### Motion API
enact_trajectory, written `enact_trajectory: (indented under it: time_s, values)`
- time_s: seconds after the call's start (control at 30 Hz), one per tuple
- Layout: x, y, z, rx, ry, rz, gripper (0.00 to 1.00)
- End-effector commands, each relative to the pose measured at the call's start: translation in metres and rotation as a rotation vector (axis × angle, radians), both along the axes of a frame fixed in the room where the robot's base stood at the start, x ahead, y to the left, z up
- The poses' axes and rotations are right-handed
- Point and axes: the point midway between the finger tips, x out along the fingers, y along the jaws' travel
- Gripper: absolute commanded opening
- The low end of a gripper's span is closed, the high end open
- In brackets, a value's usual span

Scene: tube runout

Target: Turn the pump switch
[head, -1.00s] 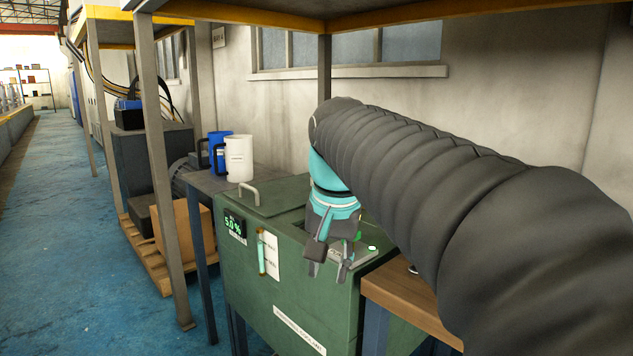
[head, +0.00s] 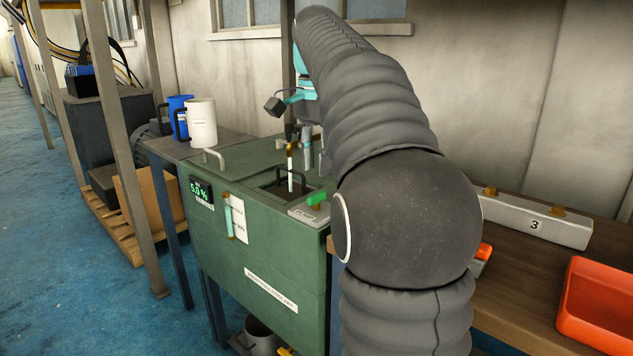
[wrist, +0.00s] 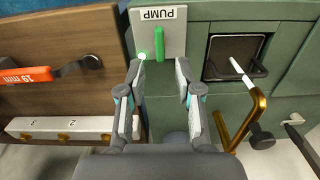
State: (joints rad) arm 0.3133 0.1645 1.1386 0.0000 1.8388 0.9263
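The pump switch is a green lever (wrist: 159,46) on a grey plate marked PUMP (wrist: 174,22). In the head view the green lever (head: 317,199) sits on top of the green tank at its right front corner, beside my arm. In the wrist view my gripper (wrist: 161,64) is open, its fingers apart on either side of the lever's near end. No grip on the lever shows. A lit green lamp (wrist: 143,55) is by the left fingertip. In the head view my gripper (head: 315,152) is partly hidden by my arm, above the tank.
The green tank (head: 250,265) has a square opening with a pale tube and brass pipe (wrist: 246,113) close right of my gripper. A wooden bench (head: 520,290) holds a numbered rail (head: 535,222) and an orange tray (head: 598,318). Mugs (head: 201,124) stand left.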

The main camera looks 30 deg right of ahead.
Motion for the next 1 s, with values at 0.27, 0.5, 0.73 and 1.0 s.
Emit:
enact_trajectory:
  time_s: [0.27,0.5,0.73,1.0]
  values:
    - [-0.001,0.000,-0.029,0.001,0.001,0.001,0.34]
    - [0.000,0.000,-0.054,0.001,0.001,0.002,0.34]
    - [0.000,0.001,-0.057,0.000,0.000,0.002,0.34]
    - [0.000,0.001,-0.058,0.000,-0.001,0.002,0.22]
